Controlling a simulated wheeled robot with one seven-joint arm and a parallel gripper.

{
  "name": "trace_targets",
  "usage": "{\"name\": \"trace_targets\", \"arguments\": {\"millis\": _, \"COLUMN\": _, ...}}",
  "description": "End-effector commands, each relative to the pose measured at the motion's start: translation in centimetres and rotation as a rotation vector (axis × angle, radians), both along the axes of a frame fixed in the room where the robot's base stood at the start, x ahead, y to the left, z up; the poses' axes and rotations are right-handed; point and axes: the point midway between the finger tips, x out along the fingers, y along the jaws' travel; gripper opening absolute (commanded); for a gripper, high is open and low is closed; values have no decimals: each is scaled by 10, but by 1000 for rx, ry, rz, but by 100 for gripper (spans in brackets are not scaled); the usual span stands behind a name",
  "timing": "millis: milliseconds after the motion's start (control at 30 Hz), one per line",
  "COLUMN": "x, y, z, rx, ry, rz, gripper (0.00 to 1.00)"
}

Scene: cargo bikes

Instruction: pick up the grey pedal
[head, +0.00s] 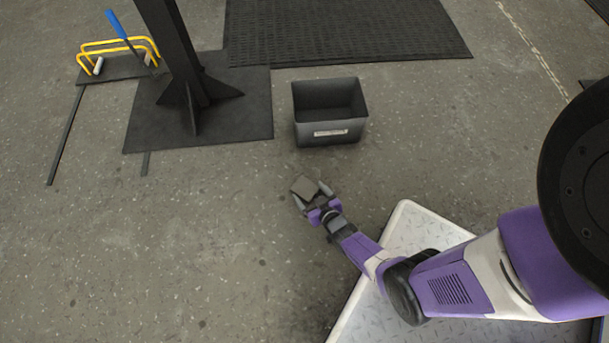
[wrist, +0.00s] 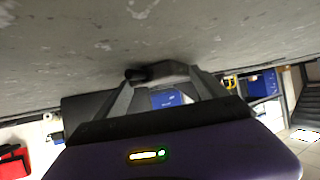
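The grey pedal (head: 305,187) is a small, dark grey block at the tip of my gripper (head: 312,196), low over the floor in the head view. One finger shows on each side of it. In the wrist view the pedal (wrist: 172,71) spans the space at the ends of the two fingers (wrist: 163,78), with a black end at its left. The fingers stand about a pedal's width apart. I cannot tell whether they press on it, or whether the pedal touches the floor.
A dark open bin (head: 329,132) stands on the floor just beyond my gripper. A black post (head: 178,50) on a dark mat (head: 245,115) is at the upper left, beside a yellow rack (head: 118,42). A black ribbed mat (head: 345,30) lies behind.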

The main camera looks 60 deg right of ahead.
Motion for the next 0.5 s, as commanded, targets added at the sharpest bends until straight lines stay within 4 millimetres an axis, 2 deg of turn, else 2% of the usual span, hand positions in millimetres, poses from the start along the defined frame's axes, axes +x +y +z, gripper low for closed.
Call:
{"name": "trace_targets", "arguments": {"millis": 33, "x": 0, "y": 0, "z": 0, "rx": 0, "ry": 0, "rz": 0, "gripper": 63}}
{"name": "trace_targets", "arguments": {"millis": 233, "x": 0, "y": 0, "z": 0, "rx": 0, "ry": 0, "rz": 0, "gripper": 23}}
{"name": "trace_targets", "arguments": {"millis": 367, "x": 1, "y": -1, "z": 1, "rx": -1, "ry": -2, "rz": 0, "gripper": 21}}
{"name": "trace_targets", "arguments": {"millis": 400, "x": 1, "y": -1, "z": 1, "rx": -1, "ry": -2, "rz": 0, "gripper": 12}}
{"name": "trace_targets", "arguments": {"millis": 500, "x": 1, "y": -1, "z": 1, "rx": -1, "ry": -2, "rz": 0, "gripper": 12}}
